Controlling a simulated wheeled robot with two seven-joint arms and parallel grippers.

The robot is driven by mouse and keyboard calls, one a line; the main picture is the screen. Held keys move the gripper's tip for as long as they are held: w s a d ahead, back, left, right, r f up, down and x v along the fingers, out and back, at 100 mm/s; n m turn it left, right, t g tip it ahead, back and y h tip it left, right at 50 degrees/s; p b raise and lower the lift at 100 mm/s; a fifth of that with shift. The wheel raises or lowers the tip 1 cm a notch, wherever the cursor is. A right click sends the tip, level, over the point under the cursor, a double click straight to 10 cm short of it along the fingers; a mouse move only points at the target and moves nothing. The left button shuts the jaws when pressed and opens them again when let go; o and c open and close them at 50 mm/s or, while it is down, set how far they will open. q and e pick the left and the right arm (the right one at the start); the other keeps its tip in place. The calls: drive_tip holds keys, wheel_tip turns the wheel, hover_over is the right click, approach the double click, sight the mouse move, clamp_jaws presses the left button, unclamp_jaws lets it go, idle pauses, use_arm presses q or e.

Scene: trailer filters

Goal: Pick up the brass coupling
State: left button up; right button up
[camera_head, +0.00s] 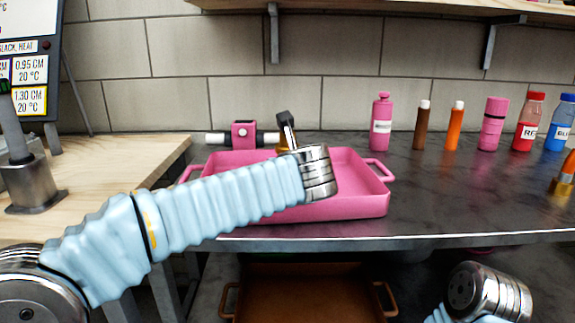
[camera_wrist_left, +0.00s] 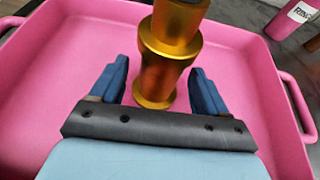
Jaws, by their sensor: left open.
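The brass coupling (camera_wrist_left: 170,40) is a shiny gold, waisted piece, seen large in the left wrist view against the pink tray (camera_wrist_left: 55,60). Its upper end runs out of that view. My left gripper (camera_wrist_left: 159,68) is open, with one blue finger on each side of the coupling and visible gaps to both. In the head view a little brass (camera_head: 283,144) shows above the tray's far side, below a dark piece; my left wrist hides most of this spot. Only the wrist end of my right arm shows at the lower right; its gripper is out of view.
Behind the tray stand a pink clamp on a pale rod (camera_head: 243,134), several bottles (camera_head: 381,122) and tubes. Another brass-coloured item (camera_head: 564,186) is at the right edge. A brown tray (camera_head: 300,295) sits below the counter. The dark counter right of the pink tray is mostly clear.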

use_arm(q)
drive_tip(key=x, duration=0.3)
drive_tip(key=shift+w+f, duration=0.2)
drive_tip(key=shift+w, duration=0.15)
drive_tip(key=c, duration=1.2)
drive_tip(key=shift+r, duration=0.1)
